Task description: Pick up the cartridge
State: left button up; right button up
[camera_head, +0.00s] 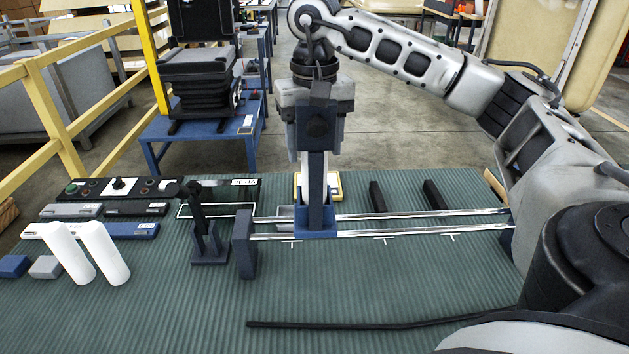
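Two plain white cylinders (66,252) (105,252) stand side by side at the left of the green ribbed mat; they may be cartridges, but no label shows. My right gripper (316,205) points straight down over a blue carriage (316,232) on two metal rails (420,220). Its fingers line up one behind the other, so their gap is hidden. I cannot tell whether it grips the carriage. A small yellow-edged pale block (333,186) shows partly behind the fingers. My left gripper is not in view.
A dark end block (244,244) and a black lever on a stand (208,241) are left of the carriage. A control strip (118,188) lies farther left. Two black bars (377,196) (436,194) lie behind the rails. A black rod (370,324) crosses the mostly clear front mat.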

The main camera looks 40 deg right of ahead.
grip_shut()
jog(key=shift+r, duration=0.15)
